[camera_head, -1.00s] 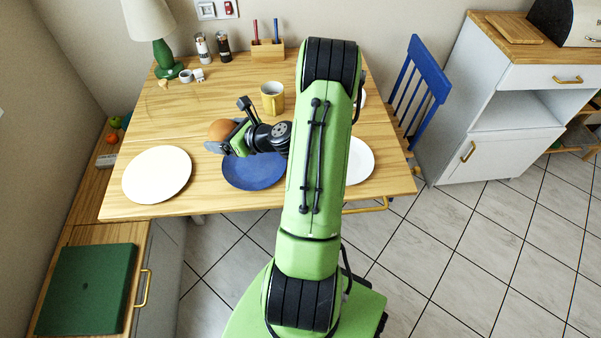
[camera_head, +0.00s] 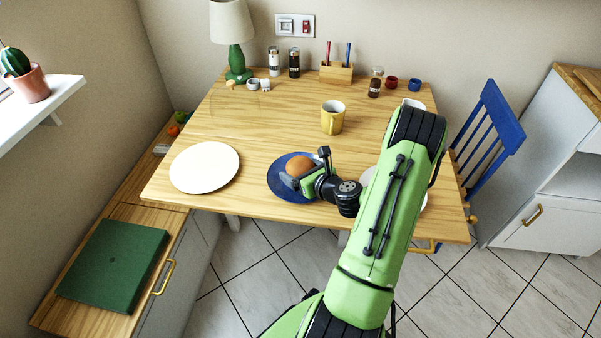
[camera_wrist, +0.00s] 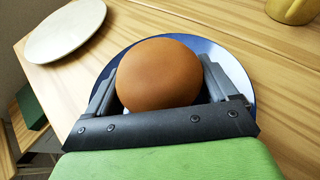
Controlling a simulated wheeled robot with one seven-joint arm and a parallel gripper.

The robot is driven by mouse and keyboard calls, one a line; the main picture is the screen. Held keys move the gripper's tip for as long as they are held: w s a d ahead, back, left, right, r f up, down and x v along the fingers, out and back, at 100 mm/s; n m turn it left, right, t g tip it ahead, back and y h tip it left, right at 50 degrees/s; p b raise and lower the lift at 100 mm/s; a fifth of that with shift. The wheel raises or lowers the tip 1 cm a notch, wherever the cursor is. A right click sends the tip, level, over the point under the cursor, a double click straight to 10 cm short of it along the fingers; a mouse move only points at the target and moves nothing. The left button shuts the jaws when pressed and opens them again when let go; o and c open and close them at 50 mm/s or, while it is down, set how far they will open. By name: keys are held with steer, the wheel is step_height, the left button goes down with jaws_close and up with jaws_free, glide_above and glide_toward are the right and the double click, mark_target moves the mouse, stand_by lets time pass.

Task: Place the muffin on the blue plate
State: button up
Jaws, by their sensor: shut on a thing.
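The muffin (camera_head: 299,165) is a round brown top held between my gripper's fingers; in the wrist view the muffin (camera_wrist: 160,72) fills the space between both jaws. My gripper (camera_head: 304,174) is shut on it. The blue plate (camera_head: 279,184) lies on the wooden table, and the muffin appears over it. In the wrist view the blue plate (camera_wrist: 232,68) shows behind and around the muffin. I cannot tell whether the muffin touches the plate. The muffin's lower part is mostly hidden by the gripper.
A white plate (camera_head: 204,167) lies to the left and another, partly hidden by my arm, to the right. A yellow mug (camera_head: 332,118) stands behind the blue plate. A lamp (camera_head: 235,40), shakers and a pencil holder (camera_head: 337,72) line the back. The table's middle left is clear.

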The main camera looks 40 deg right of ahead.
steer(key=shift+f, duration=0.15)
steer(key=o, duration=1)
steer(key=shift+c, duration=0.2)
steer(key=shift+s+r, duration=0.1)
steer(key=shift+r, duration=0.15)
steer(key=p+v, duration=0.3)
steer(key=v, duration=0.2)
steer(key=p+v, duration=0.3)
steer(key=v, duration=0.2)
steer(key=shift+s+r, duration=0.15)
steer(key=shift+r, duration=0.2)
steer(key=s+p, duration=0.1)
steer(key=p, duration=0.1)
steer(key=shift+s+a+p, duration=0.15)
steer(key=shift+s+p, duration=0.05)
steer(key=shift+p, duration=0.2)
steer(key=w+a+r+n+g+y, duration=0.2)
steer(key=a+r+n+g+y, duration=0.15)
steer(key=a+n, duration=0.65)
steer(key=w+a+r+n+g+y, duration=0.1)
steer(key=a+r+n+g+y, duration=0.45)
steer(key=n, duration=0.75)
steer(key=s+a+r+n+t+h, duration=0.1)
steer(key=s+a+r+n+h, duration=0.6)
steer(key=s+r+n, duration=0.5)
step_height(320, 180, up, 3)
steer(key=a+n, duration=0.2)
steer(key=shift+a+n, duration=0.2)
steer(key=shift+n, duration=0.1)
steer(key=shift+r, duration=0.15)
